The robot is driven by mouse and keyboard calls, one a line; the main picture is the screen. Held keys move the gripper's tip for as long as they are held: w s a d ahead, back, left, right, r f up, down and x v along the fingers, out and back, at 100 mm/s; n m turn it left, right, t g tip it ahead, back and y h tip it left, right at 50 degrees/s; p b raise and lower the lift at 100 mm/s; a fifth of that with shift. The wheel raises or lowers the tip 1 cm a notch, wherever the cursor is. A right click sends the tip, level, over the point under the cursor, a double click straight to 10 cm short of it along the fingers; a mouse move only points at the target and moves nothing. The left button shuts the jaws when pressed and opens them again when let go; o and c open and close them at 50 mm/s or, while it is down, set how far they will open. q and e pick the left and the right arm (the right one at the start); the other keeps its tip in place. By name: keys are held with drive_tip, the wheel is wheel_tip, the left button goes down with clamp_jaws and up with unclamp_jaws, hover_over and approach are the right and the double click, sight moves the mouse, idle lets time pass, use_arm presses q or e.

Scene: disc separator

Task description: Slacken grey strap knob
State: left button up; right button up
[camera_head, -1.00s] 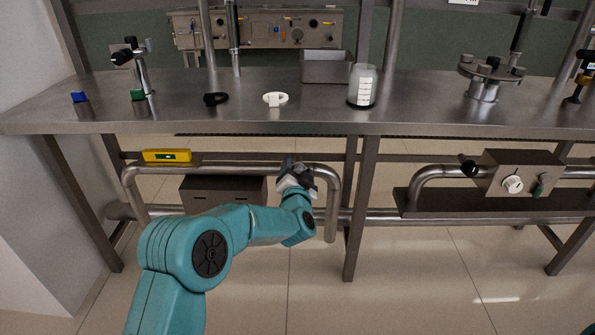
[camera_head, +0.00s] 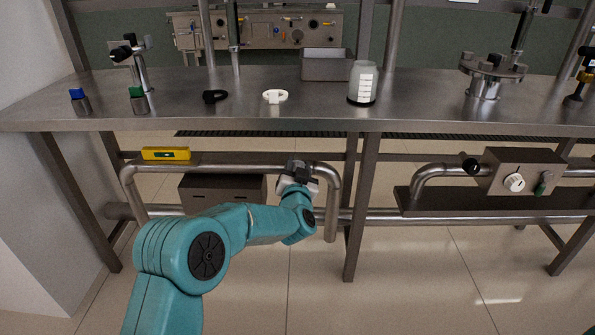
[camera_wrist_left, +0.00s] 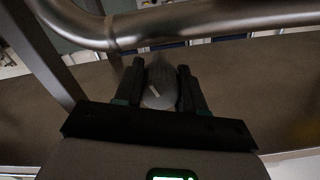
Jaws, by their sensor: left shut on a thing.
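The grey strap knob (camera_wrist_left: 158,88) shows in the left wrist view as a rounded grey piece with a pale line on its face. It sits between the two dark fingers of my left gripper (camera_wrist_left: 160,75), which is shut on it. In the head view my left gripper (camera_head: 298,172) is below the bench front, near the right end of the bent pipe rail. The knob itself is hidden there by the gripper and wrist. My right gripper is in neither view.
The bent steel pipe rail (camera_head: 240,169) runs close to my gripper, with a yellow level (camera_head: 166,154) at its left. A brown box (camera_head: 222,190) is behind it. Above is the steel bench (camera_head: 320,120) with a jar (camera_head: 362,84). A valve box (camera_head: 520,172) stands right.

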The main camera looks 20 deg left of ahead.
use_arm(q)
drive_tip(key=n+b, duration=0.1)
drive_tip(key=n, duration=0.2)
drive_tip(key=shift+n+b, duration=0.3)
drive_tip(key=shift+n, duration=0.1)
drive_tip(key=n+b, duration=0.1)
drive_tip(key=n, duration=0.2)
drive_tip(key=shift+n+b, duration=0.3)
drive_tip(key=n, duration=0.2)
drive_tip(key=shift+n, duration=0.4)
drive_tip(key=n, duration=0.2)
drive_tip(key=shift+n+b, duration=0.3)
drive_tip(key=shift+b, duration=0.05)
drive_tip(key=n, duration=0.4)
drive_tip(key=shift+r+n, duration=0.1)
drive_tip(key=shift+n, duration=0.2)
drive_tip(key=n, duration=1.4)
drive_tip(key=shift+n, duration=0.3)
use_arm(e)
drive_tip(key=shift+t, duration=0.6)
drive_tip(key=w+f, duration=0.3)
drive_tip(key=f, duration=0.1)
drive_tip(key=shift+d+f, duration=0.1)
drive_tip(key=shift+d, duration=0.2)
use_arm(q)
drive_tip(key=shift+n, duration=0.3)
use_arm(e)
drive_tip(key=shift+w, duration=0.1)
